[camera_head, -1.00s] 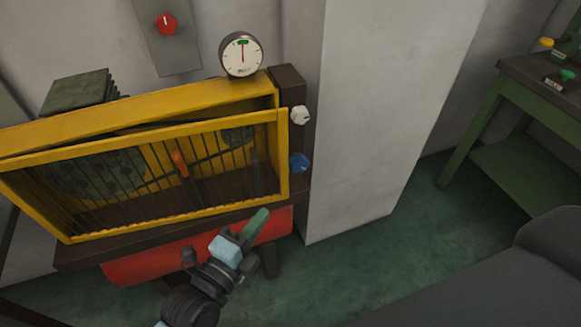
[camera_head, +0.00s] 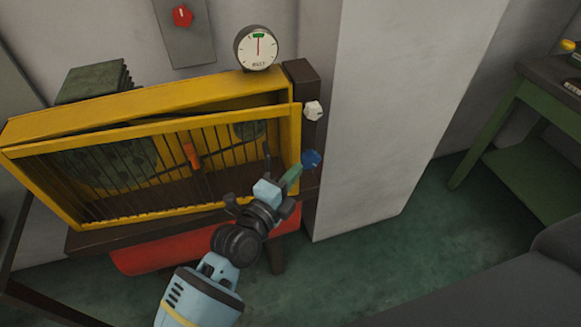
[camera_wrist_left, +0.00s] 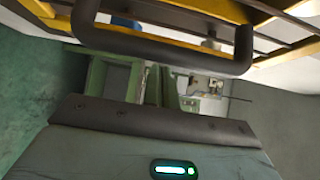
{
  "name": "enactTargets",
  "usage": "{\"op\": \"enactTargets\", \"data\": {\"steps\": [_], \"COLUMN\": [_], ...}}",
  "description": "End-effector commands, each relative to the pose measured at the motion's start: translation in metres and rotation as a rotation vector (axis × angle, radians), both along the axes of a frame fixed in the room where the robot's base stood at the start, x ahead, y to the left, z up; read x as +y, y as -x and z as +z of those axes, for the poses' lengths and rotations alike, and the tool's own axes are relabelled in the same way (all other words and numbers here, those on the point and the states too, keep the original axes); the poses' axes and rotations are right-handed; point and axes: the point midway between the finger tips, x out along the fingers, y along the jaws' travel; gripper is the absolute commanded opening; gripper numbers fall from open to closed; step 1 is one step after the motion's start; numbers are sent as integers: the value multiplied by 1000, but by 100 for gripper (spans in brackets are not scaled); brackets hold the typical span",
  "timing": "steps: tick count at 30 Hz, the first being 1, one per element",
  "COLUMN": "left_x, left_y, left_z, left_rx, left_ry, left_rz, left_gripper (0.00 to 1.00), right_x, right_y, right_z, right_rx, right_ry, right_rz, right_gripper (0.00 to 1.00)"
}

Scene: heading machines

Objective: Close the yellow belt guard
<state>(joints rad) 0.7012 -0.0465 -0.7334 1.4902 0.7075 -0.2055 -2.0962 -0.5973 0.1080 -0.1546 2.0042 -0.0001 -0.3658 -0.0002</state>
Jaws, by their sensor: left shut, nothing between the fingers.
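The yellow belt guard (camera_head: 296,150) is a barred yellow frame in the head view, on the front of a yellow housing (camera_head: 150,103). It stands ajar, with a wedge-shaped gap along its top edge. In the left wrist view, a dark handle-like bar (camera_wrist_left: 165,42) crosses close below yellow bars.
A blue knob (camera_head: 311,159) and a white knob (camera_head: 313,111) sit just right of the guard. A round gauge (camera_head: 257,48) stands above. A grey pillar (camera_head: 390,110) rises to the right. A green table (camera_head: 490,130) stands farther right, with open floor between.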

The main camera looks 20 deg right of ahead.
Motion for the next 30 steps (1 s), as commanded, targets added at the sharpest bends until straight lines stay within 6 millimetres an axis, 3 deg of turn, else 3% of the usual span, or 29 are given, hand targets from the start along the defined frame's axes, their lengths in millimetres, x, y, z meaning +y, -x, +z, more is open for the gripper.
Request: {"op": "enactTargets", "data": {"steps": [7, 20, 23, 30], "left_x": [-1, -2, -2, -5], "left_y": [-19, -22, -32, -76], "left_z": [-1, -1, -1, -3], "left_rx": [1, 1, 1, 3], "left_ry": [-1, 0, -1, 0], "left_rz": [-1, 1, 19, 98], "left_gripper": [0, 0, 0, 0], "right_x": [0, 0, 0, 1], "right_y": [2, 0, 2, 9], "right_z": [-4, -4, -7, -18], "right_rx": [6, 4, 8, 28], "right_ry": [0, -1, 0, -1], "right_rz": [0, 0, 0, 0], "right_gripper": [0, 0, 0, 0]}}
